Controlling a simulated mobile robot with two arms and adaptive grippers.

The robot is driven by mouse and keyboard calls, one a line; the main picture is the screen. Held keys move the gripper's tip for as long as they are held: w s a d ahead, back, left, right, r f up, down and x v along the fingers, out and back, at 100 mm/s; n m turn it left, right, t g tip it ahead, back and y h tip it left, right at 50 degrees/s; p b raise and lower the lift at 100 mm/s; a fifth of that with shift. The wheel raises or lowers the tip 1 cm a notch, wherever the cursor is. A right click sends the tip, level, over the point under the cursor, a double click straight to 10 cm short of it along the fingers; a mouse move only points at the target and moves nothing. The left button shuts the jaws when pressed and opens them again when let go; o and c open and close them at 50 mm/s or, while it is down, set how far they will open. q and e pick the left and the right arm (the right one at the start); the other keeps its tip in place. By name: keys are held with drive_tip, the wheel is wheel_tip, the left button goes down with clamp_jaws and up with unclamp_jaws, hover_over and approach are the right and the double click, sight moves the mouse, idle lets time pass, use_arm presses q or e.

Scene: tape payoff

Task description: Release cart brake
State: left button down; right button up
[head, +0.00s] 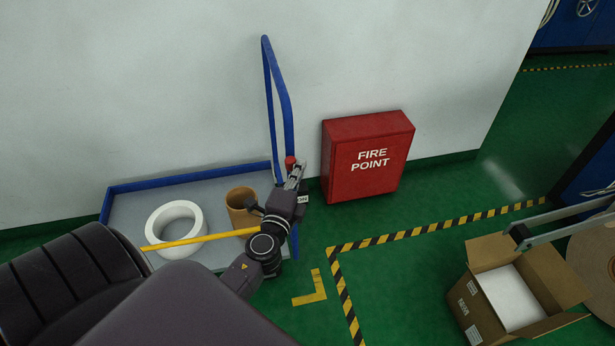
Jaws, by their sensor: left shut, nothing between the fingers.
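The cart (135,193) has a grey deck with a blue rim and a tall blue handle (284,95) at its right end, against the wall. A red knob (290,161) shows at the foot of the handle, probably the brake control. My left gripper (294,170) is shut and empty at the red knob, seen from above; whether it touches the knob I cannot tell. The gripper and wrist hide the area below the knob. My right gripper is not in view.
On the cart are a white roll (157,216), a brown tube (235,196) and a yellow bar (195,239). A red fire point box (365,180) stands close right of the handle. An open carton (463,307) is at lower right. Green floor between is clear.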

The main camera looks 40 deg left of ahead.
sight(288, 166)
use_arm(q)
drive_tip(key=shift+s+a+f+b, duration=0.1)
drive_tip(key=shift+s+a+b, duration=0.5)
drive_tip(key=shift+s+a, duration=0.5)
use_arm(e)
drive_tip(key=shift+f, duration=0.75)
use_arm(q)
drive_tip(key=shift+s, duration=0.2)
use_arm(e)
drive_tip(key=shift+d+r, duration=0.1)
